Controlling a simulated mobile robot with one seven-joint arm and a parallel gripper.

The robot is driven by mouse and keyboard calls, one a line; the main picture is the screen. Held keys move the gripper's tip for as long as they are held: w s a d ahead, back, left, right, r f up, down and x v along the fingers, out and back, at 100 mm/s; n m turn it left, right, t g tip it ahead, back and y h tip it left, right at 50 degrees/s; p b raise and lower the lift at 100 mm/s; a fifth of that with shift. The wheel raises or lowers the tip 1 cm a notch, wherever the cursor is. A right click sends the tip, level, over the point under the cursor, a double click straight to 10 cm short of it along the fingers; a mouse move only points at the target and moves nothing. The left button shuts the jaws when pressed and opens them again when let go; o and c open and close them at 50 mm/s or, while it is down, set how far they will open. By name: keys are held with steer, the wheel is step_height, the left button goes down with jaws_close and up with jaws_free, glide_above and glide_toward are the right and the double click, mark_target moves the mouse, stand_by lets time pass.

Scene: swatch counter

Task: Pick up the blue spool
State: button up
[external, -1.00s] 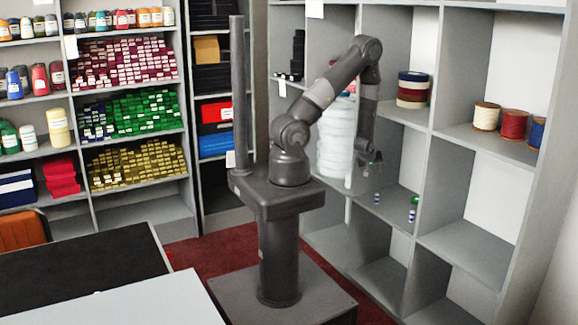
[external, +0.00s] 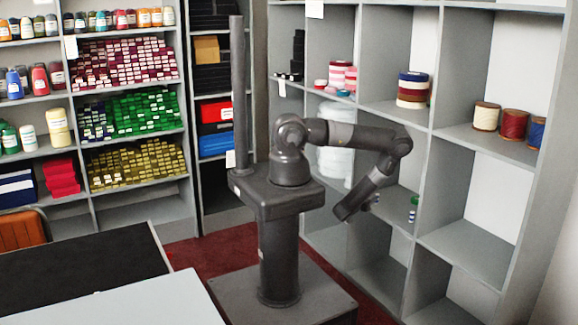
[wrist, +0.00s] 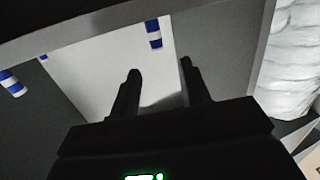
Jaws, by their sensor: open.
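My gripper (wrist: 160,67) is open, with two dark fingers apart and nothing between them in the wrist view. A blue-and-white banded spool (wrist: 154,33) shows beyond the fingertips, apart from them. Another banded spool (wrist: 13,84) is at the left edge, and a small blue piece (wrist: 42,56) shows between them. In the external view, a small green-and-blue item (external: 413,210) stands in the middle shelf cell near my arm's end; my fingers cannot be made out there. A larger blue spool (external: 538,133) stands on the upper right shelf, far from my gripper.
Grey shelf uprights and boards frame the cell around my arm. Cream (external: 487,116) and red (external: 513,124) spools share the upper right shelf. Lower right cells are empty.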

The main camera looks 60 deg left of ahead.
steer(key=shift+m+t+h, duration=0.3)
steer(key=shift+m+t, duration=0.1)
steer(key=shift+m, duration=0.2)
steer(key=x, duration=0.9)
steer(key=shift+w+a+f, duration=0.15)
steer(key=shift+w+f, duration=0.1)
steer(key=shift+f, duration=0.1)
jaws_close()
